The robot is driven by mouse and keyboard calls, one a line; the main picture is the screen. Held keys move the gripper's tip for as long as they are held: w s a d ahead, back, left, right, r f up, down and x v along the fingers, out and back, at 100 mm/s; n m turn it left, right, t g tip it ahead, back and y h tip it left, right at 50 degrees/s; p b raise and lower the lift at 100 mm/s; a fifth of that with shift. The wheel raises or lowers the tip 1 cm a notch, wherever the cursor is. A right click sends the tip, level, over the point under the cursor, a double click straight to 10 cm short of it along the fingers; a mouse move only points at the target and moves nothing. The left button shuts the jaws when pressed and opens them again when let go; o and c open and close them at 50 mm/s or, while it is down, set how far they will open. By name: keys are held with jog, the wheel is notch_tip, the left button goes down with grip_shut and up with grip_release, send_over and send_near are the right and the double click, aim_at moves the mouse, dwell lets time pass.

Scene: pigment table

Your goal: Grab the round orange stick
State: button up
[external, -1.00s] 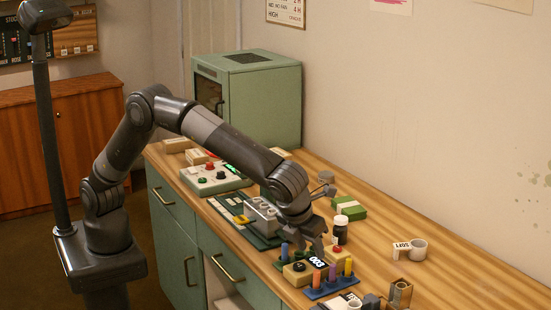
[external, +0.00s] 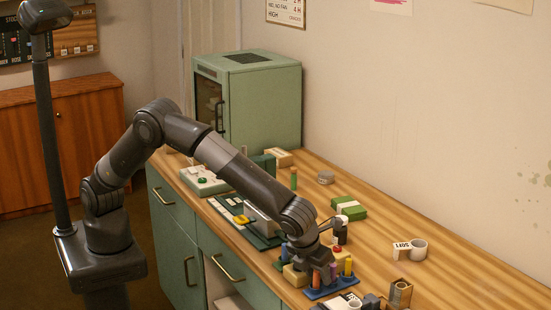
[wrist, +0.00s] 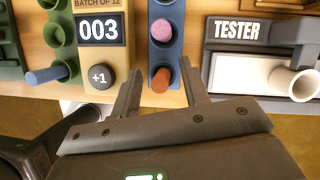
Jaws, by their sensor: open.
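The orange round stick (wrist: 161,79) stands in a hole of a blue holder (wrist: 164,10), at its near end in the wrist view. It also shows at the holder's left end in the external view (external: 317,279). A pink-purple stick (wrist: 163,44) stands in the same holder just beyond it. My gripper (wrist: 162,86) is open, with one finger on each side of the orange stick in the picture. I cannot tell whether the fingers touch it. In the external view my gripper (external: 311,262) is low over the holder.
A yellow stick (external: 348,267) stands at the holder's right end. A beige box marked 003 (wrist: 99,50) is left of the holder, with a green rack and blue stick (wrist: 46,75) beyond it. A tester (wrist: 237,60) is at the right. The counter's right side has free room.

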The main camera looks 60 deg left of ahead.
grip_shut()
dwell(0.3)
jog(key=shift+r, duration=0.1)
